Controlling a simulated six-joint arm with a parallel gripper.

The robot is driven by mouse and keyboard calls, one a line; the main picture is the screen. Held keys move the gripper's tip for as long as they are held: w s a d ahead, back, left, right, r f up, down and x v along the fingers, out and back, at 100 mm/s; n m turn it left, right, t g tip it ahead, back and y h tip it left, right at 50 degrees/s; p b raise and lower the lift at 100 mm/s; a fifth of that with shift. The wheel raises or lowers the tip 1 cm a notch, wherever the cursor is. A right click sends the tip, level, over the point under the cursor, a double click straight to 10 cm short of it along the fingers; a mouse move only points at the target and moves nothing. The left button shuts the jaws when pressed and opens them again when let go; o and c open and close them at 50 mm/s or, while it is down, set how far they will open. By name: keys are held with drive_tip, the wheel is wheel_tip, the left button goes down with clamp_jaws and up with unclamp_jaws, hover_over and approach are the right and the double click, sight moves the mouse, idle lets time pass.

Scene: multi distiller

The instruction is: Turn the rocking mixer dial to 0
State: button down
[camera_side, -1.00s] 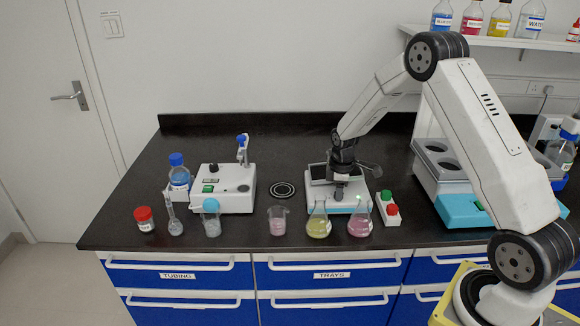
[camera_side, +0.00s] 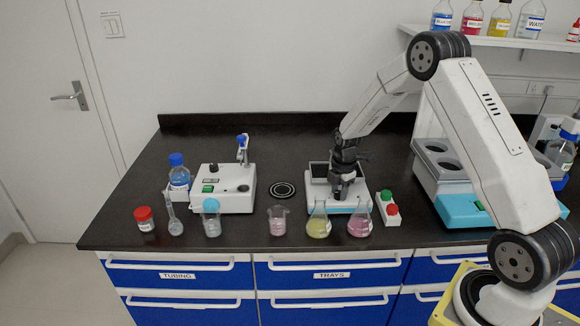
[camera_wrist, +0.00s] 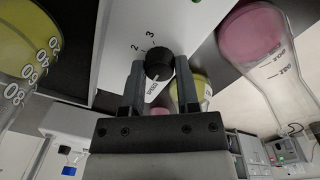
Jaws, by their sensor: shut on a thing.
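The rocking mixer (camera_side: 316,203) is a white and teal unit with a dark platform, on the black bench in the side view. Its dial (camera_wrist: 159,62) is a dark ribbed knob on a white face in the wrist view. The printed marks "2" and "3" show beside it, and a "SPEED" label is below it, partly hidden. I cannot tell which mark the dial points to. My gripper (camera_side: 341,195) points down at the mixer's front. In the wrist view its two fingers (camera_wrist: 159,75) are on either side of the dial, shut on it.
A yellow flask (camera_side: 319,228) and a pink flask (camera_side: 360,226) stand close in front of the mixer. A red and green capped rack (camera_side: 388,210) is just right. A black disc (camera_side: 283,190) lies left.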

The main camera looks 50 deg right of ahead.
idle(0.4)
drive_tip(key=shift+c, duration=1.7)
unclamp_jaws()
drive_tip(key=shift+r, duration=0.15)
drive_tip(key=shift+s+r, duration=0.2)
drive_tip(key=shift+r, duration=3.55)
drive_tip(key=s+a+r+m+t, duration=0.2)
drive_tip(key=s+a+r+m, duration=0.1)
drive_tip(key=s+a+m, duration=1.2)
drive_tip(key=s+a, duration=0.1)
drive_tip(key=a, duration=0.3)
drive_tip(key=shift+m, duration=0.4)
